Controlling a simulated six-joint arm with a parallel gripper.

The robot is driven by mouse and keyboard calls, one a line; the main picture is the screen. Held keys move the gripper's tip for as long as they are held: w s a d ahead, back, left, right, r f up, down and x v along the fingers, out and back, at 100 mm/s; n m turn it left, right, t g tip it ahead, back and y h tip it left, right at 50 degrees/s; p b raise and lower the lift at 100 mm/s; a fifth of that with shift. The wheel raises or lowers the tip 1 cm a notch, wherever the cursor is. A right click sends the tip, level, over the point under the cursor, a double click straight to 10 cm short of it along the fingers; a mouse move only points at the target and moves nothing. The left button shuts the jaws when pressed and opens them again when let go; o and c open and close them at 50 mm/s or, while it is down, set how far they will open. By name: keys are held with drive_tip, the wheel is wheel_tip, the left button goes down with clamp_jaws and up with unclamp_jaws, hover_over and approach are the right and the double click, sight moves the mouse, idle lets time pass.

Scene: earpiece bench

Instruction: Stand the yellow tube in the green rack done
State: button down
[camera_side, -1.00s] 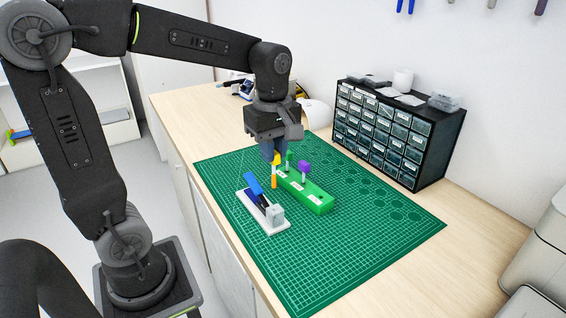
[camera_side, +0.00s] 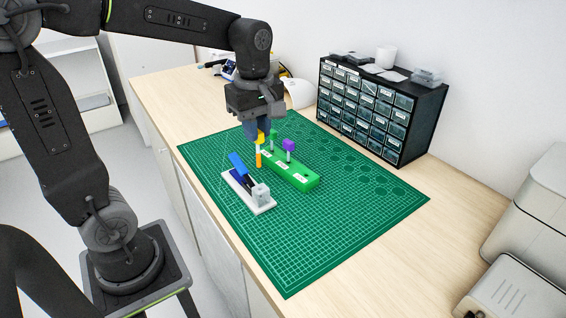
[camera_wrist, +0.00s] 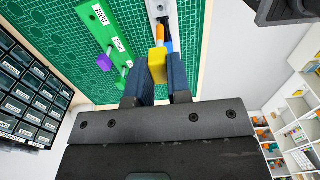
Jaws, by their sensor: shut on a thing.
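My gripper (camera_side: 255,128) points down over the mat and is shut on the yellow tube. The yellow tube has a yellow cap (camera_wrist: 157,66) between my blue fingers and an orange lower part (camera_side: 258,159). The tube hangs upright. In the wrist view it lies to the right of the green rack, apart from it, in line with the white stand. The green rack (camera_side: 303,179) is a long block with white labels, seen also in the wrist view (camera_wrist: 101,27). A purple-capped tube (camera_side: 289,147) and a green-capped tube (camera_side: 273,138) stand in it. The tube's lower tip is hard to make out.
A white stand (camera_side: 262,207) with a blue sloping part (camera_side: 237,163) sits close beside the rack. Both rest on a green cutting mat (camera_side: 330,235). A dark drawer cabinet (camera_side: 405,125) stands behind on the right. The mat's front right is clear.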

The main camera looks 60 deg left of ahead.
drive_tip(key=w+f+n, duration=0.1)
drive_tip(key=w+f, duration=0.2)
drive_tip(key=w, duration=1)
drive_tip(key=shift+w+f, duration=0.35)
drive_tip(key=shift+f, duration=0.05)
drive_tip(key=shift+a, duration=0.1)
drive_tip(key=shift+f, duration=2.25)
drive_tip(key=shift+f, duration=1.4)
drive_tip(key=c, duration=1)
unclamp_jaws()
drive_tip(key=shift+r, duration=0.1)
